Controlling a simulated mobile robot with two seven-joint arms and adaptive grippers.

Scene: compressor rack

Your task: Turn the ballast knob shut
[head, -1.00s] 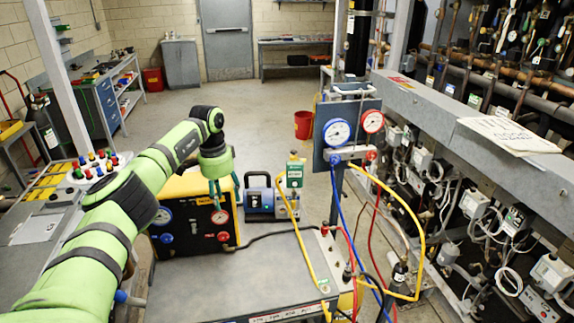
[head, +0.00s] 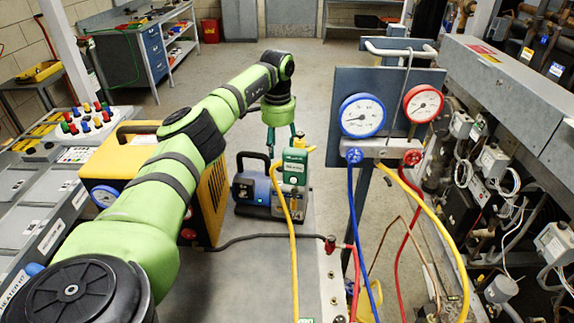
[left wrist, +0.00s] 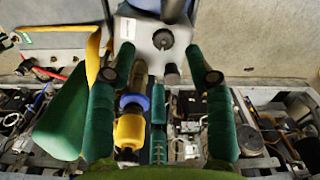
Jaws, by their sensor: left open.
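The vacuum pump (head: 252,188), blue and grey with a black handle, stands on the grey cart beside a green box (head: 295,168). My left gripper (head: 281,142) points down over the pump, behind the green box's top. In the left wrist view the open green fingers (left wrist: 160,76) stand apart over the pump's grey casing (left wrist: 190,45). A dark round knob-like part (left wrist: 163,39) lies on that casing, beyond the fingertips. A short dark cylinder (left wrist: 172,74) shows between the fingers. I cannot tell for certain which is the ballast knob, or whether a finger touches anything. My right gripper is out of view.
A yellow hose (head: 293,235) rises to the green box. A gauge panel (head: 385,85) with blue (head: 362,115) and red (head: 423,103) gauges and hanging hoses stands right of the pump. A yellow-black machine (head: 205,195) stands left. The compressor rack fills the right side.

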